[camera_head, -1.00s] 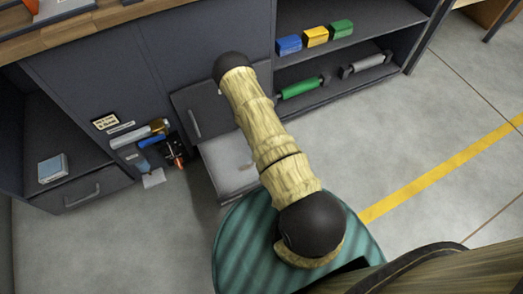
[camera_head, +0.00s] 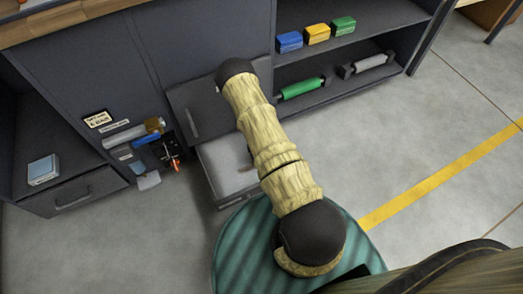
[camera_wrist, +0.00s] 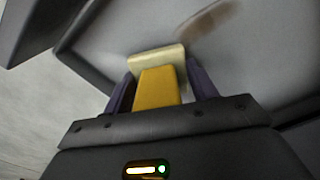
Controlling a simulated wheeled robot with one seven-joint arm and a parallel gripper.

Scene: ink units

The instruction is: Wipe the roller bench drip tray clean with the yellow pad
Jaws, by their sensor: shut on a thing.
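My gripper (camera_wrist: 160,82) is shut on the yellow pad (camera_wrist: 157,92) in the wrist view. The pad has a yellow grip between the dark fingers and a paler cream end ahead of them. The grey drip tray (camera_wrist: 112,38) lies beyond the pad, and a brown smear (camera_wrist: 205,18) shows on its floor, ahead and to the right of the pad. I cannot tell whether the pad touches the tray. In the head view the light grey tray (camera_head: 222,160) is partly covered by my arm. My gripper and the pad are hidden there.
A shelf at the right holds blue (camera_head: 289,42), yellow (camera_head: 316,34) and green (camera_head: 343,26) blocks, with green (camera_head: 302,89) and grey (camera_head: 368,65) rollers below. A light blue box (camera_head: 43,170) sits in the left bay. The floor at right is clear.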

